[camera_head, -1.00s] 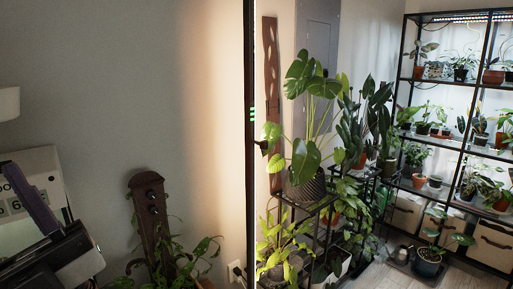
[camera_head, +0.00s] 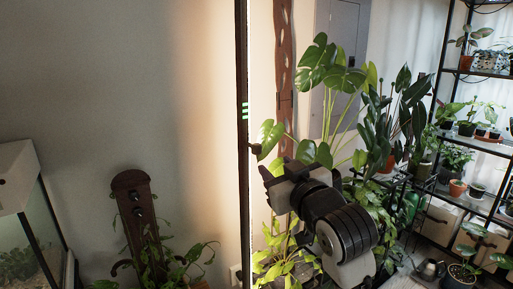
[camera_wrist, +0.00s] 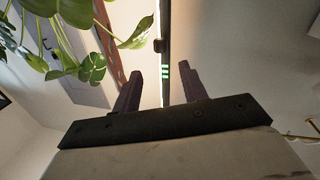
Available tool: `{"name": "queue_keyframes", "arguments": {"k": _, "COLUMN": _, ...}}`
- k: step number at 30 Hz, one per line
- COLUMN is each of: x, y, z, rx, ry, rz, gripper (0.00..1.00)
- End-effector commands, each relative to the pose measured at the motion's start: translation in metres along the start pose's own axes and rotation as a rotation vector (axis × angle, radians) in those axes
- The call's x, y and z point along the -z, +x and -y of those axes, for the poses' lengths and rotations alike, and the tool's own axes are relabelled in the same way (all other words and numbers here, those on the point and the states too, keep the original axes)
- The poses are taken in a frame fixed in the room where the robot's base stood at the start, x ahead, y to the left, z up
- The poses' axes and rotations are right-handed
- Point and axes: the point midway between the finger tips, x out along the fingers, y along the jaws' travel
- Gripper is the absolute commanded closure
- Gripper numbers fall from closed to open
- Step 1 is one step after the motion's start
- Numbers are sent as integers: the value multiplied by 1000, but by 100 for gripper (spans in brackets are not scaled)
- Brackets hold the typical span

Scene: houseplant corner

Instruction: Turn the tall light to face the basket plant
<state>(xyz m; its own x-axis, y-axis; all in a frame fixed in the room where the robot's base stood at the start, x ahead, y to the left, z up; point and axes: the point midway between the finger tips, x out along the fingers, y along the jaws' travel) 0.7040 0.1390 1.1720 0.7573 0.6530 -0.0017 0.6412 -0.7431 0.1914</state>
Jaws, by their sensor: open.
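The tall light (camera_head: 242,130) is a thin dark upright pole with a bright strip along its right side and small green marks. A dark knob (camera_head: 256,149) sticks out on its right. My gripper (camera_head: 268,177) is open, just right of the pole in the head view. In the wrist view the light (camera_wrist: 165,88) shows between the spread fingers of my gripper (camera_wrist: 160,82); I cannot tell any contact. A large split-leaf plant (camera_head: 316,68), likely the basket plant, stands right of the light. Its leaves also show in the wrist view (camera_wrist: 92,68). My arm hides its pot.
A brown wooden post (camera_head: 131,185) with a trailing plant stands left of the light. A glass tank (camera_head: 30,225) is at the lower left. Black shelves (camera_head: 443,95) with several potted plants stand right.

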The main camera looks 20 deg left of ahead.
Motion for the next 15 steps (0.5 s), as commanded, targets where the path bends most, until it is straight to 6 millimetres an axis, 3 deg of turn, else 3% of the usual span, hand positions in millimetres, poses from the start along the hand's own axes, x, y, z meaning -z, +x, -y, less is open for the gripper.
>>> {"name": "queue_keyframes", "arguments": {"k": 9, "x": 3, "y": 68, "z": 1, "rx": 3, "ry": 1, "rz": 2, "gripper": 57}}
{"name": "queue_keyframes", "arguments": {"k": 15, "x": 3, "y": 102, "z": 1, "rx": 2, "ry": 0, "rz": 0, "gripper": 57}}
